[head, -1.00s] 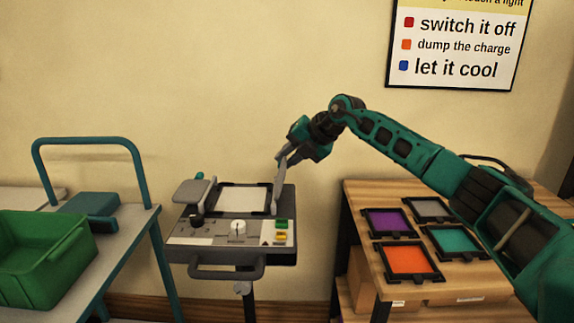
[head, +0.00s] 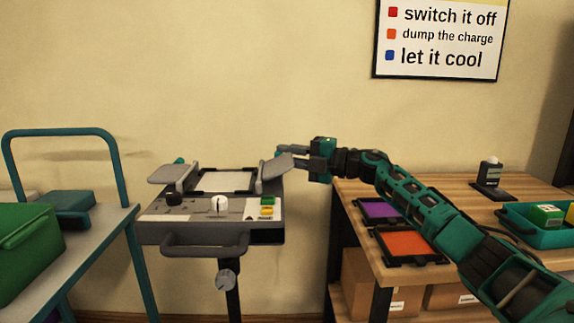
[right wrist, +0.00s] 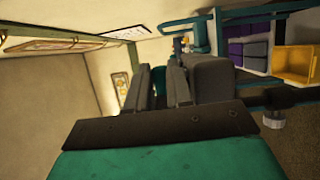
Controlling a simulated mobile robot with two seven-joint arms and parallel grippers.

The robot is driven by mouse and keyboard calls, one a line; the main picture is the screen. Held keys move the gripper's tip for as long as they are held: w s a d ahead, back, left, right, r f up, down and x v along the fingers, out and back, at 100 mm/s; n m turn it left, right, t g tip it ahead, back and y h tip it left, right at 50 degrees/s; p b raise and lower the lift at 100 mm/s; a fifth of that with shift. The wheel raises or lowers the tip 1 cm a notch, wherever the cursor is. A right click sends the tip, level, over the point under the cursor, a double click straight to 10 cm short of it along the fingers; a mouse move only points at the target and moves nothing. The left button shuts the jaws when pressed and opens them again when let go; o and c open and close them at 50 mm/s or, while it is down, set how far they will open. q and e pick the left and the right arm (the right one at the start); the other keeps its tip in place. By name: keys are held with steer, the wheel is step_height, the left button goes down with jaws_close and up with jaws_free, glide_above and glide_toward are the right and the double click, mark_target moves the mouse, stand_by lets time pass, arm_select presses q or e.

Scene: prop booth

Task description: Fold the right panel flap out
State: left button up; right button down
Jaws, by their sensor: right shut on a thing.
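The panel (head: 200,233) is a grey console on a stand, in the middle of the head view, with a pale framed plate on top. Its right flap (head: 271,169) is a grey plate leaning outward to the right, its outer end raised. My right gripper (head: 293,158) is shut on the outer end of this flap. In the right wrist view the flap (right wrist: 208,80) is a grey slab beside the dark fingers (right wrist: 160,85). The left flap (head: 172,173) is folded out to the left. My left gripper is not in view.
A wooden table (head: 455,190) on the right bears orange (head: 405,244) and purple (head: 381,209) framed squares and a teal tray (head: 525,222). A trolley (head: 95,232) with a green bin (head: 35,245) stands left. The panel front has a handle (head: 205,250) and knobs.

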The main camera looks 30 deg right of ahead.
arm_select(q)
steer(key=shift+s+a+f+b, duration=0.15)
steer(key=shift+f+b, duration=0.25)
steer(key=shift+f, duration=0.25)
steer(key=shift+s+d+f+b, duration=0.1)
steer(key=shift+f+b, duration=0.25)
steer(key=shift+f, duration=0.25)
arm_select(e)
steer(key=shift+f+m+t+y, duration=0.3)
steer(key=shift+f+t+y, duration=0.1)
steer(key=shift+t+y, duration=0.1)
steer(key=c, duration=1)
jaws_free()
